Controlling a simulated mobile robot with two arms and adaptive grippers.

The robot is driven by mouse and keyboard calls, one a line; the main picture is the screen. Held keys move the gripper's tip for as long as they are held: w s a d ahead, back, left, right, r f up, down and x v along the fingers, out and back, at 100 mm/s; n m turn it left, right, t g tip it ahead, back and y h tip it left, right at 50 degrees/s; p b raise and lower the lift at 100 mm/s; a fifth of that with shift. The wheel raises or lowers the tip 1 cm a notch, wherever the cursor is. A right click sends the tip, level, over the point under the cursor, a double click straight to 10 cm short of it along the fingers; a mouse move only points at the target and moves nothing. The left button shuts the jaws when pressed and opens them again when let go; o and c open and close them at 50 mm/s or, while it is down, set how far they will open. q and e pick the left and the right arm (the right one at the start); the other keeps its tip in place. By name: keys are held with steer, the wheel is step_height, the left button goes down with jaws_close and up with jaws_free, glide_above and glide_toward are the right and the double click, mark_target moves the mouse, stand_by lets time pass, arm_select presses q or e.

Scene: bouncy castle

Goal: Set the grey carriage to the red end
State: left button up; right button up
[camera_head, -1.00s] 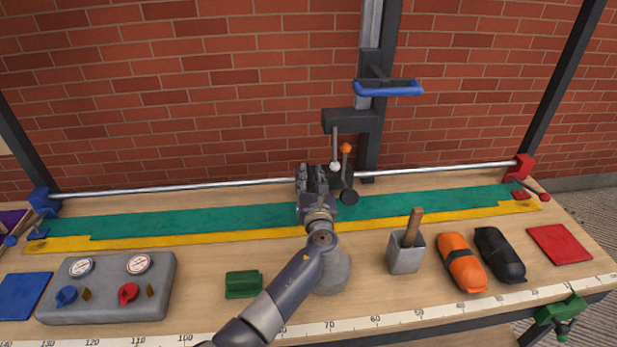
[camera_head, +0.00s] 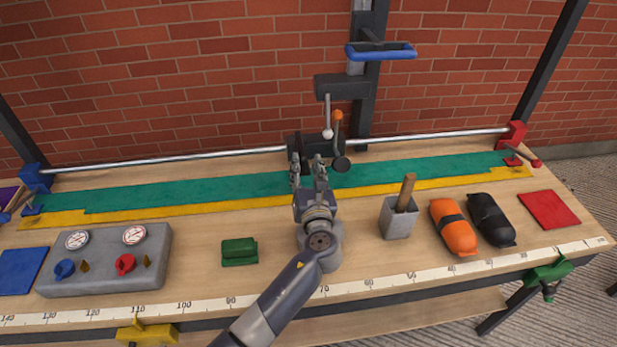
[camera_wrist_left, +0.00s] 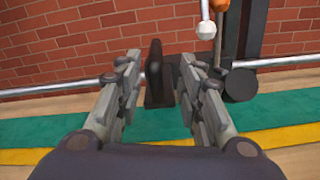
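The dark grey carriage (camera_head: 311,146) sits on the silver rail (camera_head: 190,157), near its middle. My left gripper (camera_head: 307,165) is in front of the carriage, fingers pointing at it. In the left wrist view the gripper (camera_wrist_left: 160,88) is open. An upright dark plate (camera_wrist_left: 155,72) of the carriage shows between or just beyond the fingertips, with gaps at both sides; I see no clear contact. The red end bracket (camera_head: 514,134) holds the rail's right end; the blue end bracket (camera_head: 33,178) holds the left. My right gripper is not in view.
A column with a blue handle (camera_head: 381,51) stands behind the rail. Levers with a white knob (camera_head: 328,134) and an orange knob (camera_head: 337,115) hang by the carriage. A grey cup (camera_head: 397,220), pouches and a gauge box (camera_head: 108,260) stand in front. The green strip (camera_head: 430,171) is clear.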

arm_select(q)
steer(key=shift+v, duration=1.8)
